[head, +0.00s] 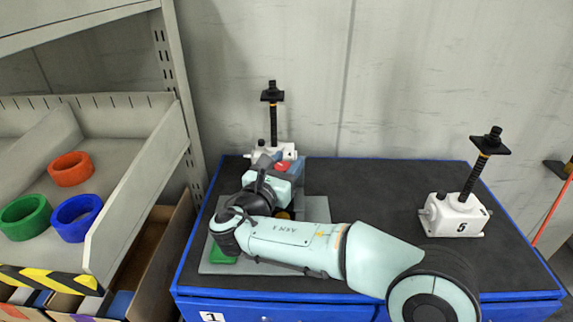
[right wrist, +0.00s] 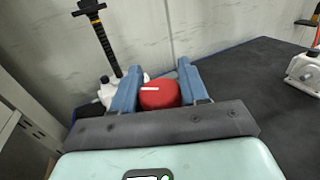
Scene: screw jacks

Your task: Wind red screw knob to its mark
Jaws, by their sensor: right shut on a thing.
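The red screw knob (right wrist: 158,97) is round, with a short white line on its top. It sits between the two blue fingers of my right gripper (right wrist: 160,88), which is shut on it. In the head view, a bit of the red knob (head: 283,167) shows between the fingers of my right gripper (head: 280,164). Behind it stands a white screw jack (head: 288,151) with a black upright screw, also seen in the right wrist view (right wrist: 107,91). The target mark cannot be made out. My left gripper is not in view.
A white jack marked 5 (head: 455,215) stands at the right on the dark blue-edged table (head: 370,175). A grey plate (head: 318,208) with a green piece (head: 222,255) lies under my right arm. A shelf tray (head: 110,225) with coloured rings is at the left.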

